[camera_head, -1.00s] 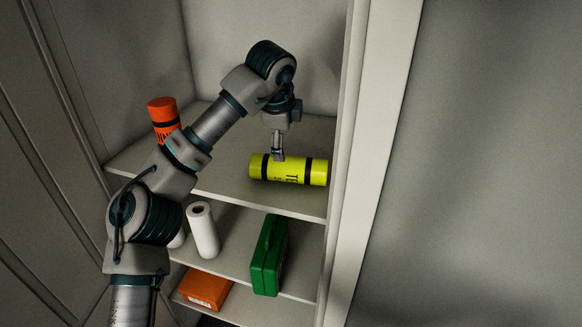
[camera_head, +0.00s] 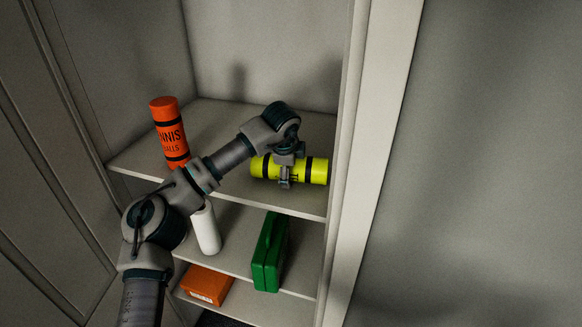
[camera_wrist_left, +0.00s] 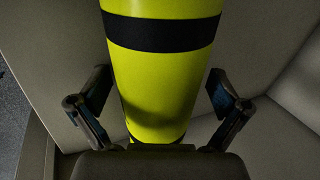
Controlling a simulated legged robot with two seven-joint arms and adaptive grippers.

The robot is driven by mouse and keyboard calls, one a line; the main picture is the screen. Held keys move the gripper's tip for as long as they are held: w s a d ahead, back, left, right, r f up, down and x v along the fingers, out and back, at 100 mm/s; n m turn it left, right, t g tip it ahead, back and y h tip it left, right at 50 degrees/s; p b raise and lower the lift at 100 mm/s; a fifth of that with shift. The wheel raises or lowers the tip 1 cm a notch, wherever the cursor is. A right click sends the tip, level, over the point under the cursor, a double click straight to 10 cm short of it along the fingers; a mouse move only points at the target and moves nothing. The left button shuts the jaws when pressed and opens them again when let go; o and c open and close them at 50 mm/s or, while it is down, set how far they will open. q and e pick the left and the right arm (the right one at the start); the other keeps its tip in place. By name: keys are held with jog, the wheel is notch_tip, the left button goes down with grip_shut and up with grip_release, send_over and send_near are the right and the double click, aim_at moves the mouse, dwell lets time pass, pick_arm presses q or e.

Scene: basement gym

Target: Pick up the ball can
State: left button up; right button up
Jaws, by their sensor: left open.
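A yellow ball can (camera_head: 312,171) with black bands lies on its side on the top shelf, toward its right end. My left gripper (camera_head: 285,183) is at the can's middle and covers part of it. In the left wrist view, the yellow can (camera_wrist_left: 158,75) runs between the two open fingers, with a gap beside each fingertip. An orange can (camera_head: 170,130) lettered as tennis balls stands upright on the same shelf at the left. My right gripper is not in view.
The shelf (camera_head: 215,185) has a wall close to the right of the yellow can. Lower shelves hold a white roll (camera_head: 206,232), a green case (camera_head: 269,255) and an orange box (camera_head: 207,285). The shelf between the cans is largely clear behind my arm.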

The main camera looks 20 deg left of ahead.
pick_arm(q)
jog(key=shift+s, duration=0.1)
jog(key=shift+c, duration=0.8)
jog(key=c, duration=1.3)
jog(key=shift+r, duration=0.1)
jog(key=shift+r, duration=0.1)
